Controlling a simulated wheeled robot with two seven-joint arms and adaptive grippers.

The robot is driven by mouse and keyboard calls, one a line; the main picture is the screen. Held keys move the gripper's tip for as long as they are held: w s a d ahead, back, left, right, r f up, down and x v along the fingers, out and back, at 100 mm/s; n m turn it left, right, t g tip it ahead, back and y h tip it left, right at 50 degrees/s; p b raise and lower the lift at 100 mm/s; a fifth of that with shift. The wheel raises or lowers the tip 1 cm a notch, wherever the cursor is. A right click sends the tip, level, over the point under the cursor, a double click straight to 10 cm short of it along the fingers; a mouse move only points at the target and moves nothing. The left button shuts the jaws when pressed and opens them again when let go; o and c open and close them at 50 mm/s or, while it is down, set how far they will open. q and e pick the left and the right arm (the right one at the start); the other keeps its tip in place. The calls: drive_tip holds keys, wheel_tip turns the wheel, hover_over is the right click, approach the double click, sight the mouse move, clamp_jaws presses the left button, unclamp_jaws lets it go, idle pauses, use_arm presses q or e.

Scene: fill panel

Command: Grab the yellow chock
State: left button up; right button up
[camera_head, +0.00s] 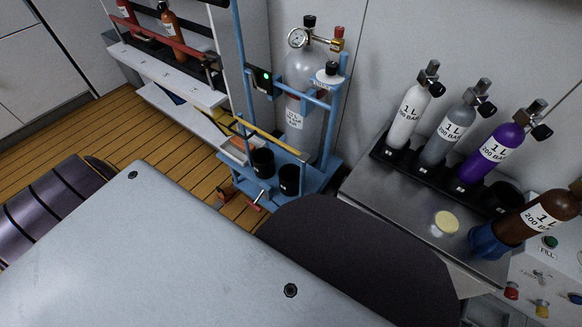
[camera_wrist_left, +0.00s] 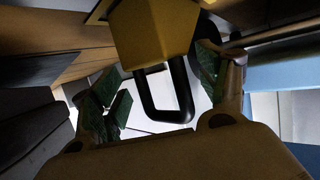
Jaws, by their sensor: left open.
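The yellow chock (camera_wrist_left: 152,35) fills the top middle of the left wrist view, with its black loop handle (camera_wrist_left: 185,95) hanging toward my palm. My left gripper (camera_wrist_left: 158,85) is open, with one green-padded finger on each side of the handle. The handle lies between the fingers, and I see a gap on the left side; contact on the right side cannot be told. The chock cannot be made out surely in the head view, where my own arm links cover much of the foreground. My left fingers are hidden there, and my right gripper is in neither view.
A white shelf rack (camera_head: 165,72) holds orange bottles at the back left. A blue cart (camera_head: 325,165) with a large grey cylinder stands beside it. A metal bench (camera_head: 385,190) at right carries several small cylinders. Wooden floor (camera_head: 120,130) shows at left.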

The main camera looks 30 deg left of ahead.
use_arm(q)
drive_tip(key=shift+c, duration=0.3)
drive_tip(key=c, duration=1.2)
